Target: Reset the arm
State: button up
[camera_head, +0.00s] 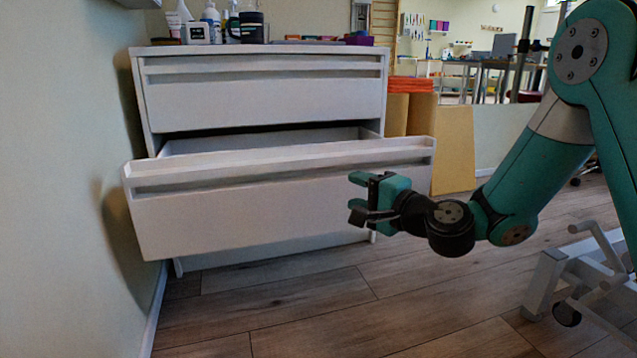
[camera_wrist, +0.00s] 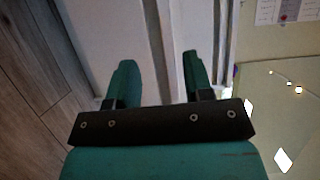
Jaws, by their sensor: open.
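My gripper (camera_head: 356,194) is green and black, at the end of my teal arm, right of centre in the head view. It is in front of the right part of a pulled-out drawer (camera_head: 240,217) of a white cabinet. In the wrist view my gripper (camera_wrist: 156,80) shows two green fingers spread apart with nothing between them. The white drawer front (camera_wrist: 95,35) lies beyond the fingers there. I cannot tell whether a finger touches it.
The cabinet's upper drawer (camera_head: 262,95) is shut. Bottles and a dark mug (camera_head: 248,27) stand on top. A wall (camera_head: 60,180) is close on the left. A white metal frame (camera_head: 575,265) stands at the lower right. The wooden floor (camera_head: 330,305) in front is clear.

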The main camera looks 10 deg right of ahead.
jog(key=s+a+r+n+g+y+p, duration=0.1)
jog(key=s+a+r+n+g+p, duration=0.45)
jog(key=s+r+p, duration=0.2)
jog(key=s+a+r+n+g+p, duration=0.4)
jog(key=s+r+n+g+p, duration=0.15)
jog(key=s+r+n, duration=0.2)
jog(key=s+d+r+n+g+h+p, duration=0.2)
jog(key=s+d+r+n+h+p, duration=0.15)
jog(key=s+p, duration=0.4)
jog(key=s+d+r+n+g+h+p, duration=0.25)
jog(key=s+r+p, duration=0.25)
jog(key=s, duration=0.5)
notch_tip(320, 180, up, 36)
jog(key=p, duration=3.5)
jog(key=shift+w+d+r+p, duration=0.25)
jog(key=shift+w+d+p, duration=0.1)
jog(key=shift+p, duration=0.05)
